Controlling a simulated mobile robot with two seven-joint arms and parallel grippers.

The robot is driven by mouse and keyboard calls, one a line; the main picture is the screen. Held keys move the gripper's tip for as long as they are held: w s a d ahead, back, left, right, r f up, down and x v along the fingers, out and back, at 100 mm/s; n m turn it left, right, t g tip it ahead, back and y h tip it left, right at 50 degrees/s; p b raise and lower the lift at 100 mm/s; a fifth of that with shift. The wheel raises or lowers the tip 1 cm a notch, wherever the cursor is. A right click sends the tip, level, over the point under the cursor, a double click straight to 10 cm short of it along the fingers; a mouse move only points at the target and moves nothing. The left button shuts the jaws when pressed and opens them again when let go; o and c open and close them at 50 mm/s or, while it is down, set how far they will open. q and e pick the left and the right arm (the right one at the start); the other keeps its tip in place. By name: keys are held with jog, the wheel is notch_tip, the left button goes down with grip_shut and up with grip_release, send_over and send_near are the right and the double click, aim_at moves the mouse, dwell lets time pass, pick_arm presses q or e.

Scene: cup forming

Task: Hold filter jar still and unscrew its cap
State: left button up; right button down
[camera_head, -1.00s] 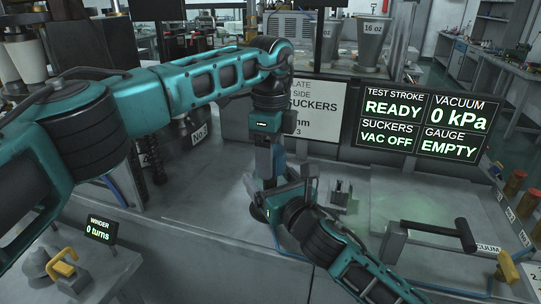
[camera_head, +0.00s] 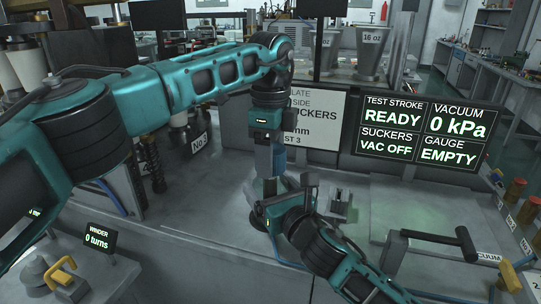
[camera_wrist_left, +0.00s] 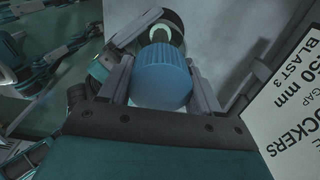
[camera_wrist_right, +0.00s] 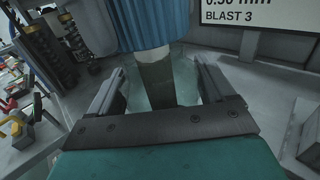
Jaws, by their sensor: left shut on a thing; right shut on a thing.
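The ribbed blue cap (camera_wrist_left: 162,78) is between the fingers of my left gripper (camera_wrist_left: 160,80), which reaches down from above and is shut on it. In the right wrist view the cap (camera_wrist_right: 153,22) is at the top, with a pale band and a dark upright core (camera_wrist_right: 157,78) under it. The translucent filter jar (camera_wrist_right: 186,80) stands between the fingers of my right gripper (camera_wrist_right: 160,88), which is shut on it from the side. In the head view the cap (camera_head: 279,158) is partly visible and the grippers mostly hide the jar. I cannot tell whether the cap touches the jar's rim.
A panel (camera_head: 320,120) with printed text and a status screen (camera_head: 429,132) stand behind the grippers. A black-handled fixture (camera_head: 437,238) is on the right. The winder (camera_head: 55,280) is at lower left. Grey bench top (camera_head: 190,225) is bare left of the grippers.

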pick_arm(q)
jog(key=shift+r, duration=2)
pick_arm(e)
grip_release()
pick_arm(q)
jog(key=shift+f, duration=0.15)
pick_arm(e)
jog(key=v, duration=1.2)
